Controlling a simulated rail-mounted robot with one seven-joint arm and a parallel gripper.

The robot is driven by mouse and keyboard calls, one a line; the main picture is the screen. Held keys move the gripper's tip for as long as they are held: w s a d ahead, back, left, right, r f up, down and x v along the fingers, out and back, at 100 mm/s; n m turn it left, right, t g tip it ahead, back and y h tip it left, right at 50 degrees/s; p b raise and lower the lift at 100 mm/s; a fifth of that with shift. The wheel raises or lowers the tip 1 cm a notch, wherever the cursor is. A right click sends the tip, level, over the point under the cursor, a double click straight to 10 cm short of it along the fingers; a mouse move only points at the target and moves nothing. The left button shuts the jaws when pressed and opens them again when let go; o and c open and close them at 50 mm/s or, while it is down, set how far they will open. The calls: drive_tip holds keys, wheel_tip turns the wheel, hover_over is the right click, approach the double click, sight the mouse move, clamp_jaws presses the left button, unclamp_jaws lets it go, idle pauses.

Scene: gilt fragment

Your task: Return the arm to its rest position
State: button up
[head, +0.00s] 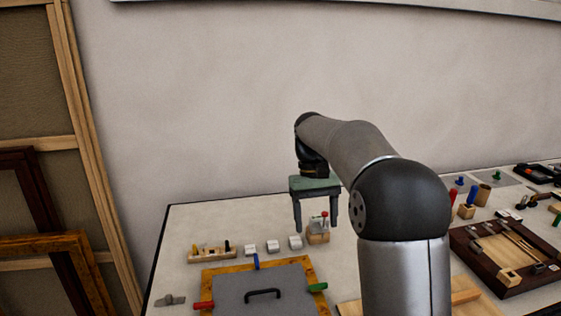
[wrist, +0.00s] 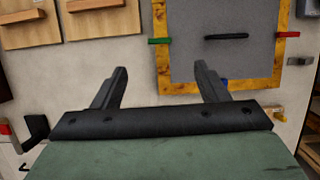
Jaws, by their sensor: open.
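My gripper (head: 316,228) hangs over the back part of the pale table (head: 190,225), pointing down. Its green body and two dark fingers show in the head view. My arm reaches out from the lower right and bends down at the wrist. In the head view the right finger is close to a small wooden block with a red-topped peg (head: 318,237); I cannot tell whether they touch.
A gilt frame (head: 209,275) holds a grey panel (head: 230,288) with a black handle (head: 262,294). Several small white blocks (head: 273,246) and a wooden rack (head: 212,254) stand behind it. A dark wooden tray (head: 465,247) lies at right. Picture frames (head: 75,150) lean at left.

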drive_tip(key=s+f+t, duration=0.2)
drive_tip(key=s+f, duration=0.2)
drive_tip(key=s, duration=0.9)
drive_tip(key=s+d+f+m+t, duration=0.1)
drive_tip(key=s+f, duration=0.4)
drive_tip(key=s, duration=0.9)
drive_tip(key=shift+s+f+t+y, duration=0.2)
drive_tip(key=shift+f+t+y, duration=0.1)
drive_tip(key=shift+t, duration=0.4)
wheel_tip(320, 180, down, 3)
drive_tip(key=b, duration=0.2)
drive_tip(key=shift+a+r+b, duration=0.1)
drive_tip(key=shift+r+b, duration=0.05)
drive_tip(key=shift+b, duration=0.2)
